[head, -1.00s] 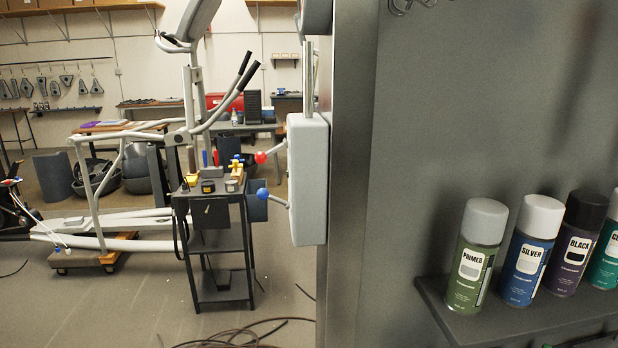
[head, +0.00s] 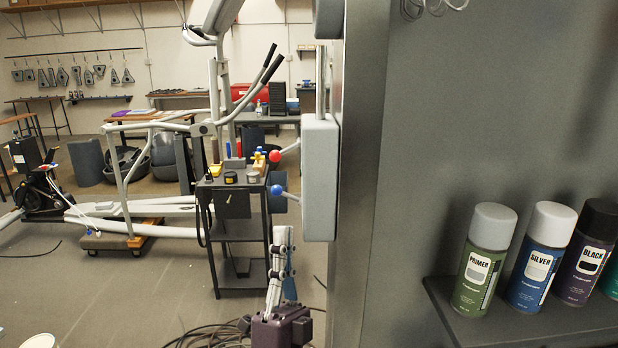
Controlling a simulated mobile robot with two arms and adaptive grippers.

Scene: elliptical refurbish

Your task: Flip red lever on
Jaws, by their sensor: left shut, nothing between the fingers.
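The red lever (head: 275,156) has a red ball end and sticks out left from a grey wall box (head: 319,190), its ball slightly lower than its base. A blue-balled lever (head: 277,191) sits below it on the same box, its ball higher than its base. My left gripper (head: 283,232) points up from the bottom of the head view, shut and empty. Its tips appear below the blue ball in the picture, apart from both levers. My right gripper is not in view.
A grey cabinet wall (head: 362,200) stands right of the box, with a shelf (head: 540,322) of spray cans. A dark cart (head: 240,237) stands behind the levers. An elliptical machine (head: 130,205) is further left. Cables (head: 215,335) lie on the floor.

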